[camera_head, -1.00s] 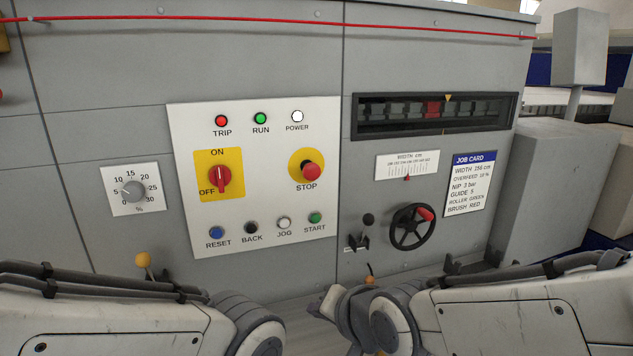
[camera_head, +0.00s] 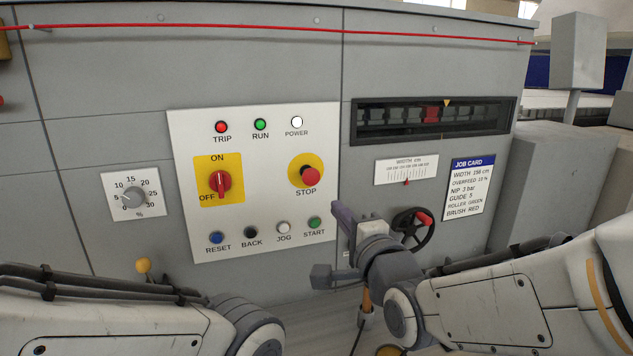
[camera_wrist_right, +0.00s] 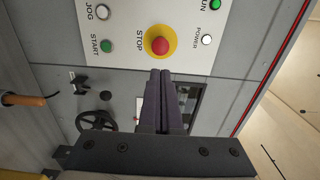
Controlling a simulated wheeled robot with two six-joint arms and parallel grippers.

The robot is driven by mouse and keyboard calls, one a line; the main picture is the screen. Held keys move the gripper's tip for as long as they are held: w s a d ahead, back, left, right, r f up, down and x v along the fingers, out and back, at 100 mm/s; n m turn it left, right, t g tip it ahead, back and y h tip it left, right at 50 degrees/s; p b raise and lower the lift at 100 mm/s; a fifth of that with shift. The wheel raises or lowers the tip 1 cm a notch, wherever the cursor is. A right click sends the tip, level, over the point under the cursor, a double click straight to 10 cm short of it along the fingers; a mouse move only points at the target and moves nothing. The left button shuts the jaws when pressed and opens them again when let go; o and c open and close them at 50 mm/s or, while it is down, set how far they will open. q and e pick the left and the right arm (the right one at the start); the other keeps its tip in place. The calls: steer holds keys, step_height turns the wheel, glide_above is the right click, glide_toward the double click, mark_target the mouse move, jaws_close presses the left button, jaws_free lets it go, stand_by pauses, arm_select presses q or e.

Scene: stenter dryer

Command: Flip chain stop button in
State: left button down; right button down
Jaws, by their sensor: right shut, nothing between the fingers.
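The red mushroom STOP button (camera_head: 310,176) stands out from a round yellow backing on the white control panel (camera_head: 183,130). The red STOP button (camera_wrist_right: 160,45) also shows in the right wrist view, just beyond my fingertips. My right gripper (camera_head: 343,212) is below and to the right of the button in the head view, by the panel's lower right edge. Its dark fingers (camera_wrist_right: 161,76) are shut with nothing between them and appear apart from the button. My left arm shows at lower left, but its gripper is out of view.
The green START button (camera_head: 315,222) and white JOG button (camera_head: 284,228) sit below STOP. A red and yellow ON/OFF switch (camera_head: 220,183) is to the left. A black handwheel (camera_head: 410,238) stands close to the right of my right gripper. A red cord (camera_head: 250,28) runs above.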

mark_target(312, 178)
steer(key=p+x, duration=0.9)
steer(key=x, duration=0.3)
steer(key=shift+w, duration=0.2)
steer(key=shift+w+a+p, duration=0.25)
steer(key=shift+w+p, duration=0.1)
steer(key=shift+w, duration=0.15)
steer(key=shift+w+f+b, duration=0.15)
steer(key=shift+w+b, duration=0.1)
steer(key=shift+b, duration=0.05)
steer(key=shift+b+x, duration=0.6)
steer(key=shift+x, duration=0.45)
steer(key=shift+w+a, duration=0.1)
steer(key=shift+w, duration=0.15)
steer(key=shift+r, duration=0.25)
